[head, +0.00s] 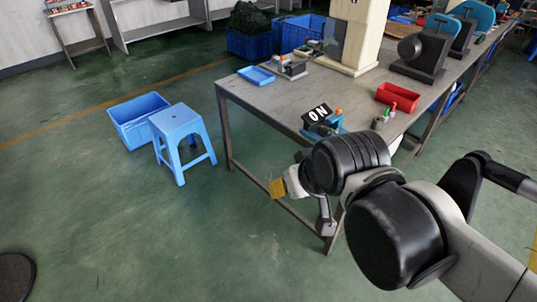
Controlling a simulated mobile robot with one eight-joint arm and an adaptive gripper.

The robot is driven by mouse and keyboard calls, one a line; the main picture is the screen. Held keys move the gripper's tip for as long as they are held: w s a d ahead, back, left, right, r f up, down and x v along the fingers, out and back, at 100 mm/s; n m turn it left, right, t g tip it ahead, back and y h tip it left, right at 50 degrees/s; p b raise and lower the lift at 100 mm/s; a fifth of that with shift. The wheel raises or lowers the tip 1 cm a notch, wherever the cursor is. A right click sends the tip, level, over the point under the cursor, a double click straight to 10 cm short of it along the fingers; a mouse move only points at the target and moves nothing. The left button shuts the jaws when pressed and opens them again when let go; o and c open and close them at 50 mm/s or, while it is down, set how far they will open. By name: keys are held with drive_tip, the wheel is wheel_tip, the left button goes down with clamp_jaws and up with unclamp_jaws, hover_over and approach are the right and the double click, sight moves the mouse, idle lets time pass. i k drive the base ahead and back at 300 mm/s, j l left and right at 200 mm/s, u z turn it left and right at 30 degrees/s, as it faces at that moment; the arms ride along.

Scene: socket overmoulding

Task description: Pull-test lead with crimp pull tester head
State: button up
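My arm reaches in from the right. My gripper (301,200) is in front of the near corner of the workbench, low beside its edge. A pale part with a yellow-orange tip shows at its left and a grey part below; the wrist hides the rest. I cannot tell whether it is open or holds anything. A small blue device (325,128) with an orange knob and a black "ON" plate (318,114) stands on the bench near that corner, partly behind my wrist. I cannot tell whether it is the pull tester head. No lead can be made out.
The grey workbench (268,98) runs to the back right. It holds a blue tray (256,76), a small metal fixture (290,67), a red bin (398,97) and dark machines (420,55). A blue stool (182,125) and blue crate (137,112) stand left. The floor in front is clear.

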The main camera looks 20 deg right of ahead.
sight(337, 120)
drive_tip(key=i+l, duration=0.35)
drive_tip(key=i, duration=0.2)
drive_tip(key=i+l, duration=0.35)
drive_tip(key=i, duration=0.2)
